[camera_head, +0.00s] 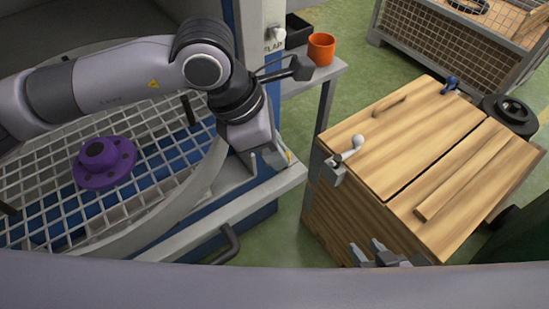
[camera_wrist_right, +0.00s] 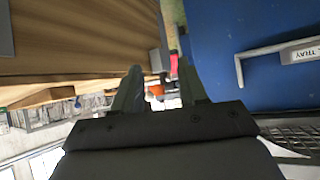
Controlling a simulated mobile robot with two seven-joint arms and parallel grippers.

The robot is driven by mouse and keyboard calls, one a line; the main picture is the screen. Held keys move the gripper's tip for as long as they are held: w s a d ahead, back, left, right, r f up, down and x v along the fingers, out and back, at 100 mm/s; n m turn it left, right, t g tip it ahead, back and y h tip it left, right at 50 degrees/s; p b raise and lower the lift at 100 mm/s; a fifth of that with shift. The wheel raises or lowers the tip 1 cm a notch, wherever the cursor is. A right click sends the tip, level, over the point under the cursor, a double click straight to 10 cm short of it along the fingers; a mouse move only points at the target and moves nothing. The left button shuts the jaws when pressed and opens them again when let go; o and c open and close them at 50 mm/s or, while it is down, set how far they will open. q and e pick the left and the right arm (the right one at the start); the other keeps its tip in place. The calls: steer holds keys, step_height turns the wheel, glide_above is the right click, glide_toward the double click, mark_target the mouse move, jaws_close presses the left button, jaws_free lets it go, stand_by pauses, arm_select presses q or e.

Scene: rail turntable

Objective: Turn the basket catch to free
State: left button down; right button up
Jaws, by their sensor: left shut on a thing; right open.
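My left gripper (camera_head: 274,156) is low at the right end of the washer's front ledge (camera_head: 245,204), beside the round basket (camera_head: 205,180). The catch's setting cannot be read. A purple flanged part (camera_head: 104,163) sits on the basket's wire mesh. My right gripper (camera_head: 375,254) is open and empty at the near edge of the wooden-topped cart; its spread fingers also show in the right wrist view (camera_wrist_right: 162,88).
The wooden cart (camera_head: 360,185) has a white-knobbed lever (camera_head: 357,143) at its corner. An orange cup (camera_head: 321,48) and black bin (camera_head: 298,30) stand on a side shelf. A dark handle (camera_head: 229,243) juts below the ledge. Green floor lies between washer and cart.

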arm_select(q)
steer(key=shift+f+n+t+b, duration=0.25)
steer(key=shift+n+t+b, duration=0.15)
steer(key=shift+n+b, duration=1)
steer(key=shift+b, duration=0.25)
steer(key=n+t+b, duration=0.1)
steer(key=n+b, duration=0.1)
steer(key=shift+s+r+y+b, duration=0.1)
steer(key=shift+r+y+b, duration=0.05)
steer(key=shift+y+b, duration=0.25)
steer(key=shift+r+n+b, duration=0.15)
steer(key=shift+n+b, duration=0.3)
steer(key=shift+n, duration=0.15)
steer(key=c, duration=1.1)
jaws_free()
steer(key=shift+c, duration=0.2)
